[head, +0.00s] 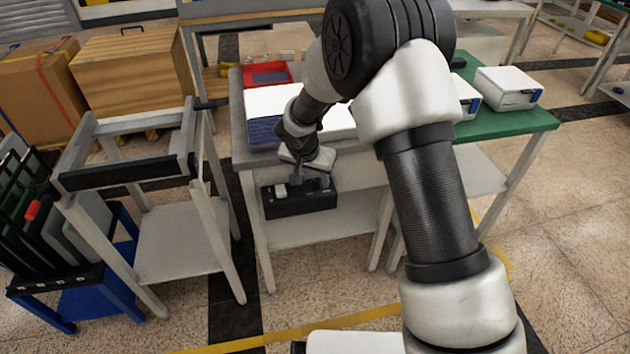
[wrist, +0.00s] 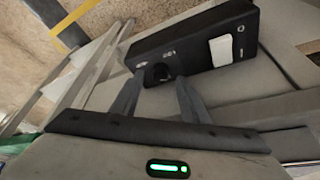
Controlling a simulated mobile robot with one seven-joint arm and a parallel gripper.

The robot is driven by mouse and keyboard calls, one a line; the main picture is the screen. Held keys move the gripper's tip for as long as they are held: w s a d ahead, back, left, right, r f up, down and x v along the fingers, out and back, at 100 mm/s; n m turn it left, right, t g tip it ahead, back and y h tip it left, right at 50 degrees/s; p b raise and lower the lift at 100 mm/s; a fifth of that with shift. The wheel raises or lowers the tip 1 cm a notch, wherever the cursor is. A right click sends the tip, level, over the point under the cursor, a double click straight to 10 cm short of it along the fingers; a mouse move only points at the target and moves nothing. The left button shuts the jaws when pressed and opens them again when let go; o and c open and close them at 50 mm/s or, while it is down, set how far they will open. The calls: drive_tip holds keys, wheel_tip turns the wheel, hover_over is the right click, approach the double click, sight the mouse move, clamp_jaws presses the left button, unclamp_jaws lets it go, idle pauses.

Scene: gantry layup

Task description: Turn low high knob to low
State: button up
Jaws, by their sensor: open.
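A black control box (head: 290,207) is fixed at the front of the grey workbench, below its top. In the wrist view the box (wrist: 200,42) shows a round dark knob (wrist: 157,73) at one end and a white rectangular switch (wrist: 221,50) at the other. My gripper (head: 312,181) is at the right part of the box in the head view and hides the knob there. In the wrist view my gripper (wrist: 161,78) is open, with the knob seen between its fingertips. I cannot tell whether a finger touches it. The knob's pointer and markings are too small to read.
The workbench (head: 240,150) carries a red tray (head: 270,77) and white sheets. A green-topped table (head: 525,120) with white devices (head: 508,88) stands to the right. A grey frame stand (head: 185,180) and a rack of panels (head: 45,225) stand left. The floor in front is clear.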

drive_tip(key=shift+w+d+f, duration=0.1)
drive_tip(key=shift+w+f, duration=0.15)
drive_tip(key=shift+f, duration=0.35)
drive_tip(key=c, duration=1)
